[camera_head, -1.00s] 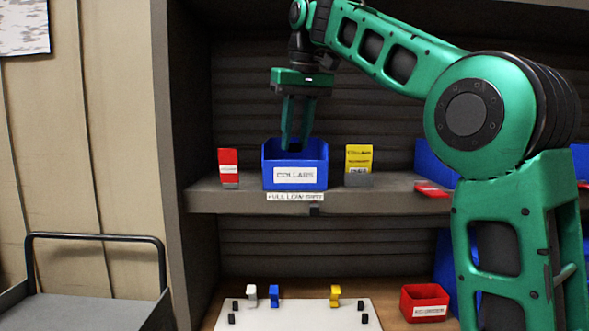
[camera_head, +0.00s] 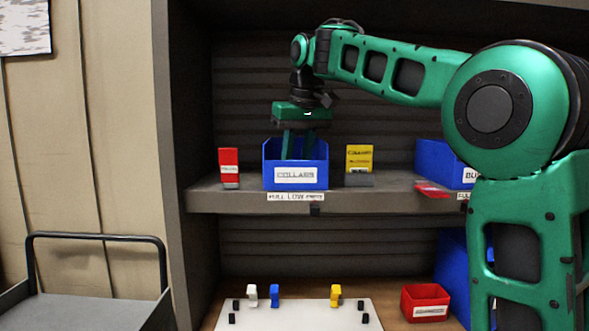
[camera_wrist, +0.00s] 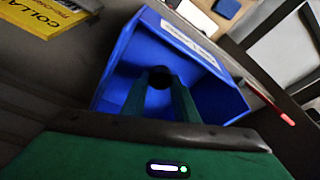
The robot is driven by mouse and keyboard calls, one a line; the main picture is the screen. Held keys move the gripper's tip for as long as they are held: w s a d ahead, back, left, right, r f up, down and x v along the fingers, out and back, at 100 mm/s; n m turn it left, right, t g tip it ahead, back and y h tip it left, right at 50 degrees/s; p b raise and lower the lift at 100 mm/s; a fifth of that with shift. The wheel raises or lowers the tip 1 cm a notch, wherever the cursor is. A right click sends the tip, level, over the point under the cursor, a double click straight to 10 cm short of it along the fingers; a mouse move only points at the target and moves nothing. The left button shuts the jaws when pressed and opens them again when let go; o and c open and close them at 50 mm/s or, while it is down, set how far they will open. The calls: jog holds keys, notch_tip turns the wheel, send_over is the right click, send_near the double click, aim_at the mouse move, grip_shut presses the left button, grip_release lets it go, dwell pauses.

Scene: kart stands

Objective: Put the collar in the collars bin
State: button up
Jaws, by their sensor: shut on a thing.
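The collars bin (camera_head: 295,175) is a blue open bin with a white COLLARS label on the shelf; it also shows in the wrist view (camera_wrist: 225,100). My gripper (camera_head: 298,157) points down into it, its fingertips hidden behind the bin's front wall. In the wrist view my gripper (camera_wrist: 160,82) is shut on a small dark round thing, the collar (camera_wrist: 160,77), inside the bin's walls. I cannot tell whether the collar touches the bin's floor.
A red card (camera_head: 229,168) stands left of the bin and a yellow card (camera_head: 359,159) right of it. Another blue bin (camera_head: 437,161) is farther right. Below is a white board (camera_head: 295,316) with small pegs and a red bin (camera_head: 425,303).

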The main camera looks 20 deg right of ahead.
jog(key=shift+f, duration=0.15)
jog(key=o, duration=1.1)
jog(key=shift+c, duration=0.2)
jog(key=v, duration=0.7)
jog(key=shift+r, duration=0.35)
jog(key=shift+d, duration=0.1)
